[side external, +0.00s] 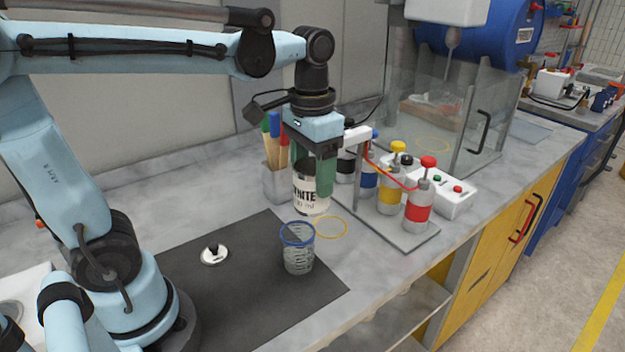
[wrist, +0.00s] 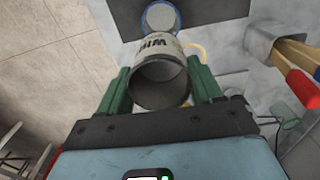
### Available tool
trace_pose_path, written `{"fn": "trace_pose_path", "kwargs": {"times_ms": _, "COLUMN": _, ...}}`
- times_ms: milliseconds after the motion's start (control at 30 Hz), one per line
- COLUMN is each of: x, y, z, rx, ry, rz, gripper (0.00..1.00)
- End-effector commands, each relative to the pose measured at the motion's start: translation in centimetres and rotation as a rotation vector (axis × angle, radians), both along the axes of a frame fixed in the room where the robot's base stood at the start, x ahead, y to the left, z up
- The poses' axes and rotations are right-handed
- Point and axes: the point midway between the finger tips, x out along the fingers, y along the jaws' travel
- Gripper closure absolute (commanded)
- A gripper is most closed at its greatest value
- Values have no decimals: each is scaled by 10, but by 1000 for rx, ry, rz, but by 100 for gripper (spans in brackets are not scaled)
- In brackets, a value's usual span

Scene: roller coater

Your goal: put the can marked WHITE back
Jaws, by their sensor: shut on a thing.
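The can marked WHITE (side external: 311,192) is between the green fingers of my gripper (side external: 313,165), which is shut on it. Its white label faces the side camera, and it hangs roughly upright above the counter. In the wrist view the can (wrist: 160,82) shows a round opening and a dark grey inside. My gripper also shows there (wrist: 161,92), one finger on each side of the can. A yellow ring (side external: 345,234) is marked on the counter just below and right of the can. A clear cup with a blue rim (side external: 298,261) stands in front of it, on the dark mat.
The dark mat (side external: 225,295) bears a white disc with a black knob (side external: 214,256). A holder with coloured handles (side external: 276,185) stands behind the can. A rack of pump bottles (side external: 418,205) is close on the right, beside a glass-walled booth (side external: 430,110) with another yellow ring (side external: 432,145).

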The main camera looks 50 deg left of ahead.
Motion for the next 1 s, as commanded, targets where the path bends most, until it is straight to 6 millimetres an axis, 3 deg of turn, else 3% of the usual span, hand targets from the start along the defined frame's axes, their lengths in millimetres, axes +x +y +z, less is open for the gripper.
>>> {"fn": "trace_pose_path", "kwargs": {"times_ms": 267, "x": -63, "y": -17, "z": -9, "rx": -2, "ry": 1, "rz": -131, "gripper": 72}}
{"fn": "trace_pose_path", "kwargs": {"times_ms": 600, "x": -128, "y": -27, "z": -38, "rx": -4, "ry": 2, "rz": -286, "gripper": 72}}
{"fn": "trace_pose_path", "kwargs": {"times_ms": 800, "x": -147, "y": -28, "z": -52, "rx": -5, "ry": 2, "rz": -339, "gripper": 72}}
{"fn": "trace_pose_path", "kwargs": {"times_ms": 1000, "x": -152, "y": -29, "z": -65, "rx": -5, "ry": 2, "rz": -355, "gripper": 72}}
